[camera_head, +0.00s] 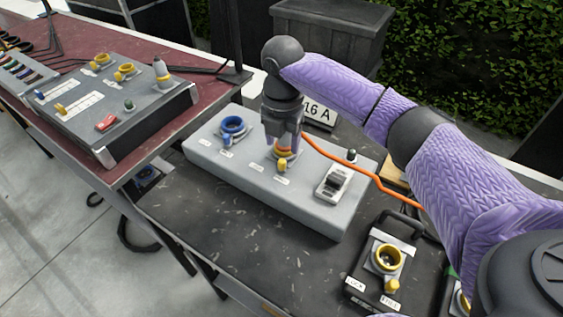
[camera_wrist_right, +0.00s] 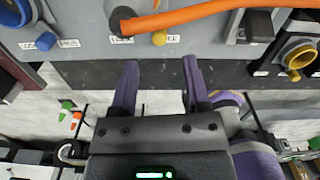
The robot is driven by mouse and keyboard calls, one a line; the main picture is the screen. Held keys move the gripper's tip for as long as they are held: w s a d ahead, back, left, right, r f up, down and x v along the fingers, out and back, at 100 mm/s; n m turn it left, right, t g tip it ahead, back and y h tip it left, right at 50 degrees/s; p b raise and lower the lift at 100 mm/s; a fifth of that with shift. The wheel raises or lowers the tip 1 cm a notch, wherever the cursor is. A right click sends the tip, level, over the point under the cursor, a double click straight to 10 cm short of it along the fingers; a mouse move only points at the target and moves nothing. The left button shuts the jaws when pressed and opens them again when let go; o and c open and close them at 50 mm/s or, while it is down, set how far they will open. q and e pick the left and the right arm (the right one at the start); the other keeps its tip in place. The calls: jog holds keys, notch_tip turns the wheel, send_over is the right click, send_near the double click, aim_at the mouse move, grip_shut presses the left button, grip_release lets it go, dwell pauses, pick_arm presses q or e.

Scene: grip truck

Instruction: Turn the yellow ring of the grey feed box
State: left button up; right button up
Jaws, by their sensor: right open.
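The long grey feed box (camera_head: 218,160) lies on the dark table. Its yellow ring (camera_head: 286,154) is at the middle of the top, with a yellow tab (camera_head: 283,165) in front. My right gripper (camera_head: 284,139) points down at the ring and partly covers it. In the right wrist view my right gripper (camera_wrist_right: 160,64) is open, with nothing seen between its fingers. The yellow tab (camera_wrist_right: 159,39) shows just beyond the fingertips, beneath the orange cable (camera_wrist_right: 200,16). Whether the fingers touch the ring cannot be told. My left gripper is not in view.
A blue ring socket (camera_head: 232,128) and a switch (camera_head: 335,182) flank the yellow ring. A dark box with a yellow ring (camera_head: 389,258) stands at the front right. Another grey panel (camera_head: 115,95) lies on the maroon table. The orange cable runs right, beneath my arm.

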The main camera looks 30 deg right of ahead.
aim_at(282, 160)
notch_tip(282, 160, down, 6)
jog(key=shift+r+b, duration=0.15)
jog(key=shift+b, duration=0.45)
jog(key=shift+c, duration=0.3)
grip_shut()
